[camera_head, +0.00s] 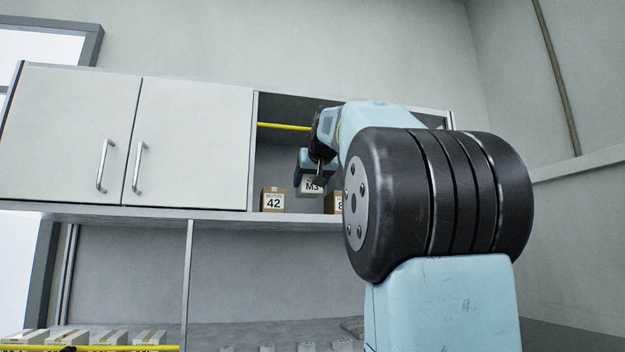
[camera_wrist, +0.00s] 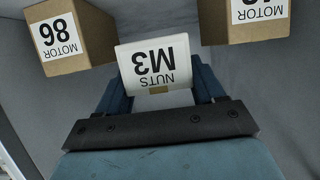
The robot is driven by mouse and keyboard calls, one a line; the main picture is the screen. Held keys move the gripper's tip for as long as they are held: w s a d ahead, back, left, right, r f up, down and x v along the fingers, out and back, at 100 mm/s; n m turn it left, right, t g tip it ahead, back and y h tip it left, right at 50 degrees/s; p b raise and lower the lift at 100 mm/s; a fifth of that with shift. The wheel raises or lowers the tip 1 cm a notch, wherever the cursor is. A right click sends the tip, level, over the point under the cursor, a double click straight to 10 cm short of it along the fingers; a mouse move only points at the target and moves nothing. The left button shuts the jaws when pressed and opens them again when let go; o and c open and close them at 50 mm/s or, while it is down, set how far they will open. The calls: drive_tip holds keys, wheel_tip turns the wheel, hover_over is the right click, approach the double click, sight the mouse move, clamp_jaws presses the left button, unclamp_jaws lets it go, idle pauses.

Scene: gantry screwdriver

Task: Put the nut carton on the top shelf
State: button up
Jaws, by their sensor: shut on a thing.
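The nut carton is a white box marked "NUTS M3" (camera_wrist: 156,62), and it also shows in the head view (camera_head: 313,188). My gripper (camera_wrist: 158,82) is shut on it, with a blue finger at each side. In the head view, my gripper (camera_head: 309,170) is inside the open bay of the wall cabinet, and the carton is between two brown motor boxes. The top shelf (camera_head: 305,217) is the floor of this bay. I cannot tell whether the carton touches the shelf.
The motor box 42 (camera_head: 273,199) stands left of the carton, and the motor box 86 (camera_wrist: 67,37) stands on its other side. A yellow bar (camera_head: 283,126) crosses the bay above. Closed cabinet doors (camera_head: 190,145) are at left. White cartons (camera_head: 108,338) sit low at left.

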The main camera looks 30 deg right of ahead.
sight(308, 196)
drive_tip(key=shift+w+d, duration=0.15)
drive_tip(key=shift+w, duration=0.25)
drive_tip(key=shift+w+f, duration=0.15)
drive_tip(key=shift+f, duration=0.15)
drive_tip(key=shift+w+d+f, duration=0.1)
drive_tip(key=shift+w+f, duration=0.15)
drive_tip(key=shift+f, duration=0.35)
drive_tip(key=shift+w+d+f, duration=0.1)
drive_tip(key=shift+w+f, duration=0.2)
drive_tip(key=shift+f, duration=0.25)
drive_tip(key=shift+w+d+f, duration=0.1)
drive_tip(key=shift+w+f, duration=0.15)
drive_tip(key=shift+f, duration=1.05)
drive_tip(key=o, duration=1.4)
drive_tip(key=shift+f, duration=0.1)
drive_tip(key=shift+c, duration=0.2)
